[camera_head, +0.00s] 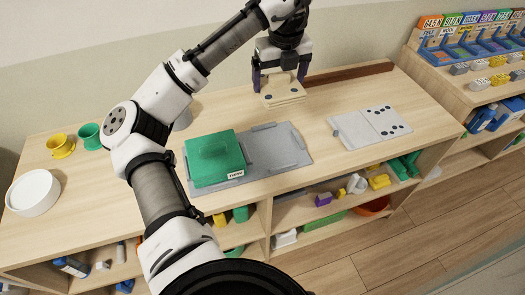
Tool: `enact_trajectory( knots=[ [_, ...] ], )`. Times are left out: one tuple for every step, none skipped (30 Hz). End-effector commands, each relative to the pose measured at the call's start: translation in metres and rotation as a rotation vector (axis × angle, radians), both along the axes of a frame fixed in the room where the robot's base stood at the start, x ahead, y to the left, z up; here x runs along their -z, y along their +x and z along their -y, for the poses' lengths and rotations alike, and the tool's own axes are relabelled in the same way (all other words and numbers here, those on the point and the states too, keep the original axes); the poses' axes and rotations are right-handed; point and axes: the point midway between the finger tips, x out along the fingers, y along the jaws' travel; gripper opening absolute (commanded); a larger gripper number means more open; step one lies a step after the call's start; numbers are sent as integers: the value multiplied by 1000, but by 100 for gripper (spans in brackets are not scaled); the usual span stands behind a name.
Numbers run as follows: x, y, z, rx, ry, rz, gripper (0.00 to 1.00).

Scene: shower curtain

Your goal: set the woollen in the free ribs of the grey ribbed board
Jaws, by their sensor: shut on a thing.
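My gripper (281,77) is shut on a tan flat piece (286,97) with dark round spots, held by its sides at the back of the wooden top. Whether it is the woollen, I cannot tell. The grey ribbed board (262,157) lies left of centre, in front of the gripper. A green box (212,157) with a small white label stands on its left part and hides what is under it. The board's right part is bare, with raised ribs showing. The label is too small to read.
A pale grey board (370,126) with black dots lies to the right. A brown strip (347,73) runs along the back. Yellow (60,145) and green (88,135) cups and a white round dish (33,192) stand left. A shelf with several coloured pieces is at far right.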

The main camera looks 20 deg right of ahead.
Motion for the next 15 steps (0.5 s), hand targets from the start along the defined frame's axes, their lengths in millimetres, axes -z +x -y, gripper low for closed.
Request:
enact_trajectory(
  knots=[
    [0, 1, 0, 0, 0, 0, 59],
    [0, 2, 1, 0, 1, -1, 59],
    [0, 2, 1, 0, 1, -1, 59],
    [1, 2, 1, 0, 1, -1, 59],
    [2, 3, 1, 0, 1, -1, 59],
    [5, 3, 1, 0, 2, -2, 59],
    [8, 3, 1, 0, 2, -2, 59],
    [13, 3, 1, 0, 2, -3, 59],
    [21, 3, 1, 1, 1, -5, 59],
    [27, 2, 1, 1, 1, -5, 59],
    [35, 2, 1, 1, 0, -7, 59],
    [45, 2, 1, 1, 1, -8, 59],
    [53, 2, 1, 1, 1, -7, 59],
    [61, 2, 1, 2, 0, -7, 59],
    [71, 2, 1, 1, -1, -7, 59]
  ],
)
